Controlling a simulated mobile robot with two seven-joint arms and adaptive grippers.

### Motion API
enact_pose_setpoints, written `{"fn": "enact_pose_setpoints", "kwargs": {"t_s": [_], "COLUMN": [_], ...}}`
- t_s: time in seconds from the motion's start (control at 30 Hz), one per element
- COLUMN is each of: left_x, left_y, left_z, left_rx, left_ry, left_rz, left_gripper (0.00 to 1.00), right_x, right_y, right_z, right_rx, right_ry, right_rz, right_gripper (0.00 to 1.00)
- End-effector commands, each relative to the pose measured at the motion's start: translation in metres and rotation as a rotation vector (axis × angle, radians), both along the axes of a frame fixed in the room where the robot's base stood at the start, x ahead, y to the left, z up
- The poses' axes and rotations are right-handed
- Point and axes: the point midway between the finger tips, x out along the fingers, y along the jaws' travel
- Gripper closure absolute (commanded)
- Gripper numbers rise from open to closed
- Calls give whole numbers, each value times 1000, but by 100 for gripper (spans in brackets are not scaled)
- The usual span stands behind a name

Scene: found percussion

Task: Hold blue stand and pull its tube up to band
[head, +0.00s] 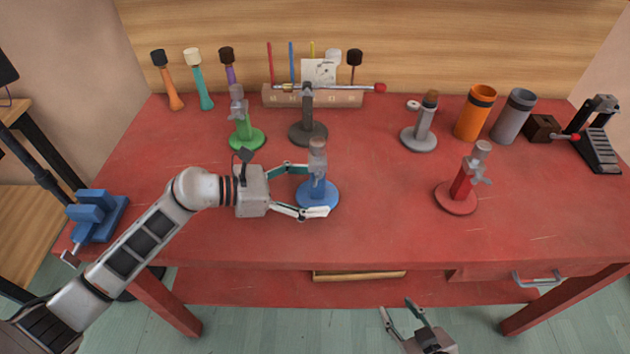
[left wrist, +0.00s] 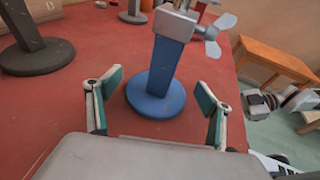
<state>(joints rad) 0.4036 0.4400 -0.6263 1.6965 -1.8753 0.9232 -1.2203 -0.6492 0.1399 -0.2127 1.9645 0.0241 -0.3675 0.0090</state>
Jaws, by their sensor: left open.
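The blue stand (head: 318,197) stands upright on the red table, with a round blue base, a blue post and a grey tube (head: 318,155) at its top. In the left wrist view the blue post (left wrist: 164,68) rises between the fingers, with a grey clamp and wing knob (left wrist: 212,34) at its top. My left gripper (head: 317,190) is open, its fingers on either side of the blue stand, with gaps visible in the wrist view. A band on the tube is too small to tell. My right gripper (head: 408,312) is open and empty in front of the table, low in the head view.
A green stand (head: 244,135), a dark stand (head: 308,128) with a horizontal rod, a grey stand (head: 420,138) and a red stand (head: 463,190) stand around on the table (head: 380,235). A blue vise (head: 97,215) is at the left edge. Orange and grey cups stand at back right.

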Motion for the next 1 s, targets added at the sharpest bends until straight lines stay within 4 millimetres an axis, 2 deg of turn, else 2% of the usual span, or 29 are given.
{"fn": "enact_pose_setpoints", "kwargs": {"t_s": [0.37,0.6,0.63,0.7,1.0], "left_x": [1,1,1,1,1], "left_y": [-4,-3,-3,-3,-3], "left_z": [0,0,0,0,0], "left_rx": [-1,-1,-1,-1,-1], "left_ry": [-1,-1,-1,-1,0], "left_rz": [1,0,0,0,0], "left_gripper": [20,82,87,90,90], "right_x": [-1,-1,-1,-1,-1], "right_y": [0,0,0,0,0], "right_z": [-2,-3,-3,-3,-3], "right_rx": [-1,-1,-1,-1,-1], "right_ry": [3,5,5,5,4], "right_rz": [0,0,0,0,0], "right_gripper": [61,61,61,61,61]}}
